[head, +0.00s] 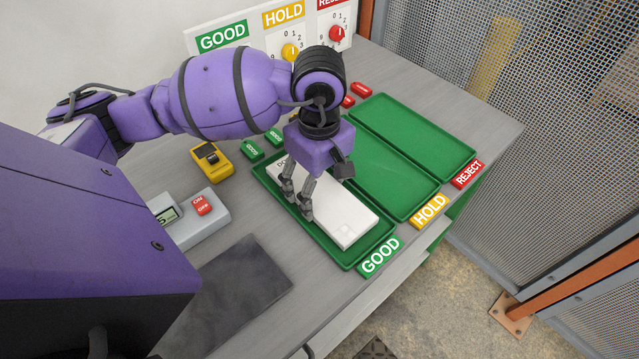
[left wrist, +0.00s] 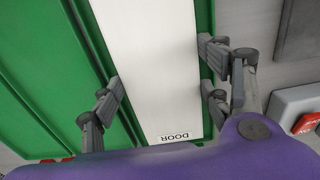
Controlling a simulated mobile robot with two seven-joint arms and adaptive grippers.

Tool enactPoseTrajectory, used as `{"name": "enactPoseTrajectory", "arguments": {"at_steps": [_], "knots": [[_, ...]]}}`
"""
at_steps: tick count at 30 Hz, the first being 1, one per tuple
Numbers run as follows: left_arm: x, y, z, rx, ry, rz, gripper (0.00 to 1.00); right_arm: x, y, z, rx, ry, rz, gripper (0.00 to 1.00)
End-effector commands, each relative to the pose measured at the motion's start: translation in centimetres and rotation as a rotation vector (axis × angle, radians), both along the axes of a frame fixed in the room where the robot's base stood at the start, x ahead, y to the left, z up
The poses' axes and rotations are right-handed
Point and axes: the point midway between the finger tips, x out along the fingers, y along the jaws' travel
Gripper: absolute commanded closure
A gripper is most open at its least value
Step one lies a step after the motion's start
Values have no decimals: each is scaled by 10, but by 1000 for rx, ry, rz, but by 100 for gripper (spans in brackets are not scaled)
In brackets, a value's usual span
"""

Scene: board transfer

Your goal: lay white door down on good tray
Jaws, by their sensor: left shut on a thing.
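The white door (head: 343,222) is a long flat white board with a small DOOR label, which shows in the left wrist view (left wrist: 160,60). It lies over the good tray (head: 347,264), a green tray with a GOOD label at its front end. Whether it touches the tray floor I cannot tell. My left gripper (head: 298,207) is above the tray with its fingers on either side of the door, shut on it. In the left wrist view the fingers (left wrist: 164,90) flank the door near its labelled end. My right gripper is not in view.
The green hold tray (head: 400,190) and reject tray (head: 415,135) stand to the right, both empty where visible. A grey box with a red switch (head: 200,205), a yellow device (head: 210,160) and a dark mat (head: 237,290) are at left. A mesh fence (head: 560,150) bounds the right.

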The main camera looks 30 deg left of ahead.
Motion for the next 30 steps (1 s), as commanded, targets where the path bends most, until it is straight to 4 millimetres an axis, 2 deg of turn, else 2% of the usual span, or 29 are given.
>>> {"name": "enactPoseTrajectory", "arguments": {"at_steps": [16, 17, 21, 30], "knots": [[0, 0, -5, 1, 0, 0, 65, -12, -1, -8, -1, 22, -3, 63], [0, 0, -5, 1, -1, 0, 26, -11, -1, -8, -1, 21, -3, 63], [0, 0, -5, 0, -1, 0, 8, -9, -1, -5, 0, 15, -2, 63], [0, 0, -5, 0, 1, 0, 8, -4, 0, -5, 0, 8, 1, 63]]}}
